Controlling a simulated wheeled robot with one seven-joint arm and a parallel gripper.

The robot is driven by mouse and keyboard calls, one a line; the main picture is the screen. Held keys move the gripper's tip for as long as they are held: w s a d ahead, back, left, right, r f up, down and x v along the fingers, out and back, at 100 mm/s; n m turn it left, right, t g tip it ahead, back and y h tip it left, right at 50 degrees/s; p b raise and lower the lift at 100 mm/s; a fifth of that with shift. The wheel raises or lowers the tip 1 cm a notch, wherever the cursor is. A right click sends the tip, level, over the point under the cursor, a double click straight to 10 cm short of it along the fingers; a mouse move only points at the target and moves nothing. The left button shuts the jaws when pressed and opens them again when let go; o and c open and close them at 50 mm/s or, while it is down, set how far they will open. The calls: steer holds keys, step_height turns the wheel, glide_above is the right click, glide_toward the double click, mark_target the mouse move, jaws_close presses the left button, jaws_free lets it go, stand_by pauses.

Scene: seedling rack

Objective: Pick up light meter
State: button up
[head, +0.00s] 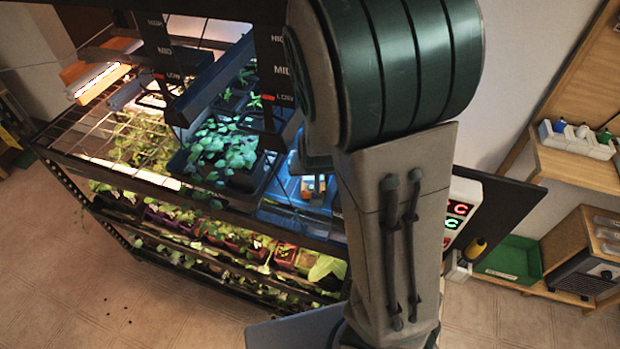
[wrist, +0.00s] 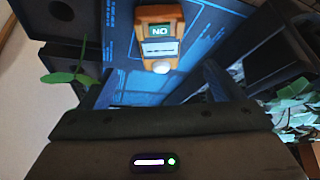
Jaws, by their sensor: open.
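The light meter (wrist: 158,50) is an orange handheld device with a small green display, a pale label and a white round knob at its near end. It lies on a blue-lit panel with printed lines in the wrist view. In the head view an orange object (head: 312,186), which looks like the same meter, shows just left of my arm. My gripper (wrist: 158,88) is open and empty, its two fingers apart. The meter is beyond the fingertips, roughly centred between them. I cannot tell the exact gap. In the head view my arm hides most of the gripper.
A dark tray of seedlings (head: 222,150) stands left of the meter on the wire rack (head: 75,140). A small sprout (wrist: 72,76) is close to the left finger. Dark hanging brackets (head: 277,80) marked HIGH, MID and LOW are above the shelf. Lower shelves hold several pots.

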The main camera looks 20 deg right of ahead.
mark_target(313, 177)
steer(key=b+x, duration=0.3)
steer(key=x, duration=0.1)
steer(key=shift+w+f, duration=0.1)
steer(key=shift+f, duration=0.1)
steer(key=shift+w+b+x, duration=0.25)
steer(key=shift+b+x, duration=1)
steer(key=shift+x, duration=1.35)
steer(key=shift+r, duration=0.15)
steer(key=c, duration=1.3)
steer(key=shift+d+r, duration=0.1)
steer(key=shift+c, duration=0.2)
